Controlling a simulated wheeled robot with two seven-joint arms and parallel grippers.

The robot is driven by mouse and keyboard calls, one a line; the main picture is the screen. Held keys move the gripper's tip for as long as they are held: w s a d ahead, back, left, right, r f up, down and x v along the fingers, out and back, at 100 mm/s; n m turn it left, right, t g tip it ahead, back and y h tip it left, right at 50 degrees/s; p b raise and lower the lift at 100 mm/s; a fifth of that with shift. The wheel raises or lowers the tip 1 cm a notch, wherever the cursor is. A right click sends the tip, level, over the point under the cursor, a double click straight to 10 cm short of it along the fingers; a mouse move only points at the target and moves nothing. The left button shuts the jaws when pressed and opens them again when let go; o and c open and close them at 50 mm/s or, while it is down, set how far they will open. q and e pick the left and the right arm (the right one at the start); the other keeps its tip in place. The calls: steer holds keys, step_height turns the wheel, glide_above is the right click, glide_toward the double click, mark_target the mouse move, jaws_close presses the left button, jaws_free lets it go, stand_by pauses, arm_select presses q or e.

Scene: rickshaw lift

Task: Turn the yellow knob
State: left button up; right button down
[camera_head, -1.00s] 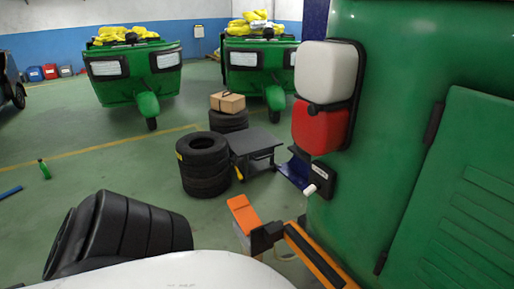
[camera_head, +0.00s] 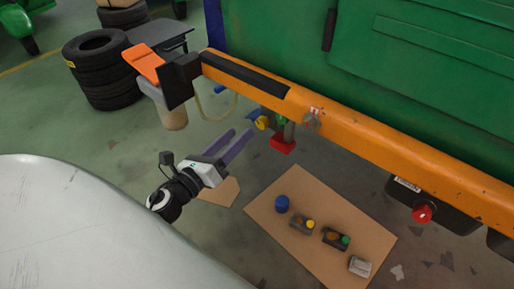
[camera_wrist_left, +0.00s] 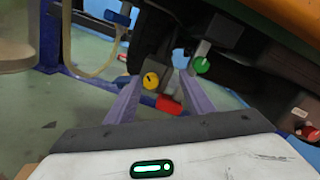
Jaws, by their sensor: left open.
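The yellow knob (camera_head: 262,123) sits under the orange bar in the head view, on a small fitting beside a green part and above a red part. In the left wrist view the yellow knob (camera_wrist_left: 151,80) faces me with a dark mark on it, between my fingertips in the picture. My left gripper (camera_head: 238,136) is open, its two purple fingers pointing up and right toward the knob. How far the tips are from the knob is hard to tell. My right gripper is not in view.
A green knob (camera_wrist_left: 202,65) and a red part (camera_wrist_left: 168,104) are close by. The orange bar (camera_head: 350,130) runs above. A cardboard sheet (camera_head: 270,215) with several small items lies on the floor. Black tires (camera_head: 100,65) stand at the upper left.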

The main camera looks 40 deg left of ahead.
mark_target(260, 126)
arm_select(q)
step_height(260, 126, down, 5)
steer(key=a+m+b, duration=0.1)
steer(key=m+b, duration=0.2)
steer(key=m, duration=0.3)
steer(key=shift+m+h, duration=0.3)
steer(key=shift+h, duration=0.1)
steer(key=w, duration=1)
steer(key=shift+w+d+r, duration=0.15)
steer(key=shift+w+d, duration=0.2)
